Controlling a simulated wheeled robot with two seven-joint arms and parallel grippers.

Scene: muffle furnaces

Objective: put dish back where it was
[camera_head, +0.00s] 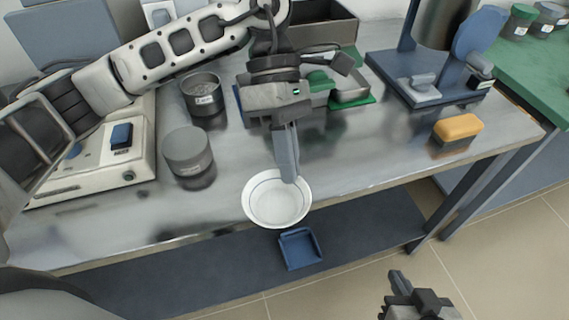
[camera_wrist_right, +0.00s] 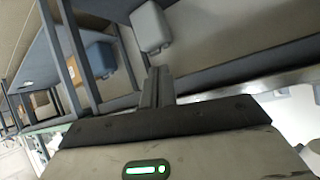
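The white round dish (camera_head: 277,205) is at the front edge of the table in the head view, its near side reaching past the edge. My left gripper (camera_head: 289,178) points down at the dish's far rim. Its fingers look closed together over that rim, with a tip showing inside the dish. The contact itself is partly hidden by the fingers. My right gripper (camera_head: 397,277) is low at the bottom right, in front of the table and away from the dish. In the right wrist view its fingers (camera_wrist_right: 158,85) are together with nothing between them.
A grey lidded jar (camera_head: 188,152) and an open metal tin (camera_head: 202,94) stand left of the dish. A yellow sponge (camera_head: 458,127) lies at the right. A blue dustpan-like tray (camera_head: 300,248) is on the lower shelf (camera_head: 190,277). The tabletop right of the dish is clear.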

